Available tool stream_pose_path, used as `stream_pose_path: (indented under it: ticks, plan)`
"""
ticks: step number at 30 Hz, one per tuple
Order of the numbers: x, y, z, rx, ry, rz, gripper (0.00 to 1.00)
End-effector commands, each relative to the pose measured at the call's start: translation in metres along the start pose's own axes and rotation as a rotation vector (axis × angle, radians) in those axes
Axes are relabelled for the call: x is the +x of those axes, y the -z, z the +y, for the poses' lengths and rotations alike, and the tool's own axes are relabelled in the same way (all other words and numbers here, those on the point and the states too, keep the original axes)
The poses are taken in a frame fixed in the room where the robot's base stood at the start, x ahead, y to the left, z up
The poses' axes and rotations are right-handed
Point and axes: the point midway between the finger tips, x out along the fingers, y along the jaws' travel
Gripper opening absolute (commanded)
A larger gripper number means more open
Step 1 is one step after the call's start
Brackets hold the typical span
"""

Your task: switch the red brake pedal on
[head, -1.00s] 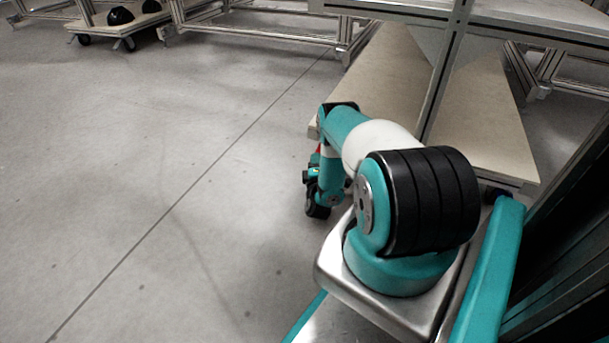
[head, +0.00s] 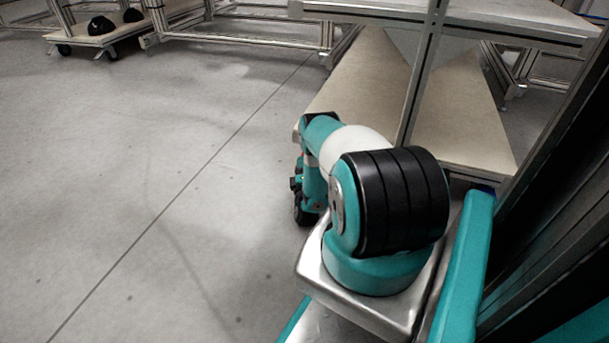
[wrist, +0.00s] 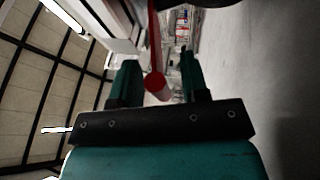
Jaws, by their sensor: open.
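In the wrist view, a red lever with a rounded, paler end (wrist: 156,84), which looks like the red brake pedal, reaches down from the top of the picture. Its end shows between the two teal fingers of my gripper (wrist: 158,74). The gripper is open, with a gap on both sides of the lever. I cannot tell whether a finger touches it or which position the pedal is in. In the head view my arm hangs down at the left side of the workbench frame, and its links largely hide the gripper and the pedal.
A metal-framed workbench (head: 420,75) with a pale lower shelf (head: 365,75) stands beside and beyond my arm. A low dolly (head: 88,38) with black helmet shells (head: 101,25) is at the far left. The grey floor (head: 130,170) to the left is clear.

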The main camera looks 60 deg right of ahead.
Motion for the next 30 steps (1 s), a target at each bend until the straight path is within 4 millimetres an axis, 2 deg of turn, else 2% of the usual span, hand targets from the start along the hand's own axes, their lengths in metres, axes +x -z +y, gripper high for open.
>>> stream_pose_path:
  ticks: [4,9,14,24,30]
  plan:
    - [-0.019,-0.001,0.008,-0.001,0.006,0.001,0.41]
    - [-0.059,-0.003,0.022,-0.001,0.007,0.001,0.41]
    - [-0.074,-0.004,0.026,0.0,0.003,0.0,0.41]
    - [-0.115,-0.004,0.032,0.0,0.002,0.0,0.41]
    - [-0.124,-0.004,0.031,-0.001,0.0,-0.001,0.41]
